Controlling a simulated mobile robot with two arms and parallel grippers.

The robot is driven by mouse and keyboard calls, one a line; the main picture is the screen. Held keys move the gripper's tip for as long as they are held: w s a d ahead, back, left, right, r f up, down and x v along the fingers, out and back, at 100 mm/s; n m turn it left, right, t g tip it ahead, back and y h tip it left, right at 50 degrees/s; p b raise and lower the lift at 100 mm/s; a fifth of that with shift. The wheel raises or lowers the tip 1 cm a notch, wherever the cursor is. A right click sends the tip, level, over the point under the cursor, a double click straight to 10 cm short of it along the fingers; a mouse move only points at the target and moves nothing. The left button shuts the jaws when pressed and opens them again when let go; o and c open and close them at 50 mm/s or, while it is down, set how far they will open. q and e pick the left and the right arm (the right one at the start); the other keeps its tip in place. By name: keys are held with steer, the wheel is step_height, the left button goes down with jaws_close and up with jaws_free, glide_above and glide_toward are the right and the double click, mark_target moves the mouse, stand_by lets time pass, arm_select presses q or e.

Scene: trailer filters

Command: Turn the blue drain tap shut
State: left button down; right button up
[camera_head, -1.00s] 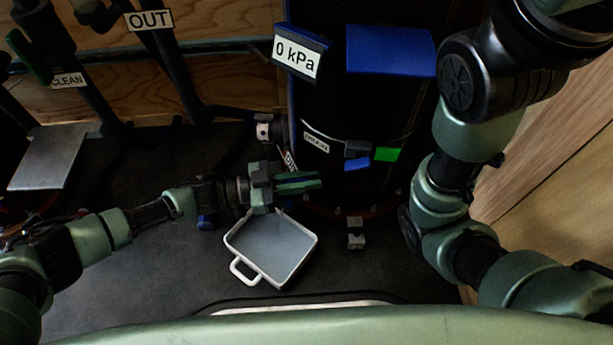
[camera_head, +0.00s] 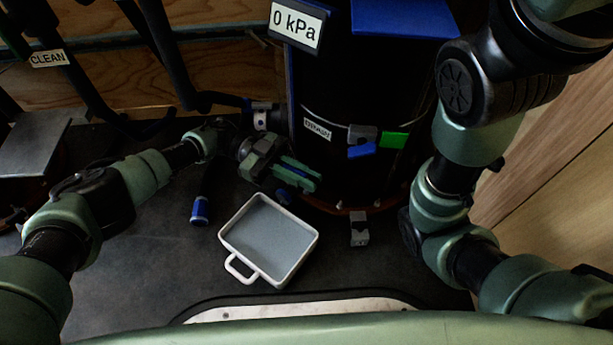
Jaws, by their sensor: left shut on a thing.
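My left gripper (camera_head: 303,178) is at the lower left side of the dark cylinder (camera_head: 345,185), above and behind the white tray. It is shut, its fingers pointing right and slightly down.
A white-rimmed tray (camera_head: 225,233) with a handle lies on the dark floor. A blue tab (camera_head: 361,151) and green tab (camera_head: 395,140) sit on the cylinder. A gauge sign (camera_head: 297,25) reads 0 kPa.

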stand_by(0.5)
arm_select(q)
steer(key=c, duration=1.5)
jaws_free()
steer(key=shift+a, duration=0.1)
steer(key=shift+v, duration=3.55)
steer(key=shift+w, duration=0.1)
